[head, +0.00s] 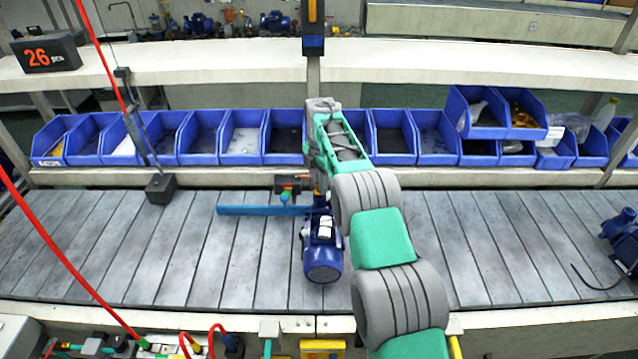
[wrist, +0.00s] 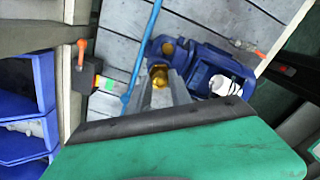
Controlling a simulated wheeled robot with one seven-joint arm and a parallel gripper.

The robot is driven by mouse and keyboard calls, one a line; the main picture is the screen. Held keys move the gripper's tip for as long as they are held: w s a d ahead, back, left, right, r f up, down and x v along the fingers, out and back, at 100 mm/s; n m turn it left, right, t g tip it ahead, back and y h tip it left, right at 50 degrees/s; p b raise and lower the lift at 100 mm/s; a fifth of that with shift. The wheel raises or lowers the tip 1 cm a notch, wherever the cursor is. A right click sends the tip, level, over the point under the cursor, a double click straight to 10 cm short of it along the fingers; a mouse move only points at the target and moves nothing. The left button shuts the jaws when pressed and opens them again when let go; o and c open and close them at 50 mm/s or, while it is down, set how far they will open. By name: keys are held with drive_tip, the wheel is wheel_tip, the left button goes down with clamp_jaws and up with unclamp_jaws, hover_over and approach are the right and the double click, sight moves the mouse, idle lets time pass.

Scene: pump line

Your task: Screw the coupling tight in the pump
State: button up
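The blue pump (head: 322,245) stands on the slatted conveyor, in front of my arm. It also shows in the wrist view (wrist: 205,70), with a white part on its side. A brass-coloured coupling (wrist: 158,76) sits at the pump's blue round end. My gripper (wrist: 163,88) has its grey fingers right at the coupling, with brass showing between them. Whether the fingers press on it cannot be made out. In the head view my arm mostly hides the gripper and the coupling.
A blue bar (head: 262,210) lies across the conveyor left of the pump, beside a small box with an orange handle (head: 288,186). Blue bins (head: 243,137) line the shelf behind. Another blue pump (head: 620,240) is at the far right. The conveyor (head: 150,250) is clear at left.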

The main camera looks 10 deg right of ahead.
clamp_jaws()
idle(0.3)
drive_tip(key=m, duration=0.3)
drive_tip(key=shift+f, duration=0.1)
drive_tip(key=shift+m, duration=0.4)
drive_tip(key=m, duration=0.3)
drive_tip(key=m, duration=0.7)
drive_tip(key=shift+s+f, duration=0.1)
drive_tip(key=shift+o, duration=1.9)
unclamp_jaws()
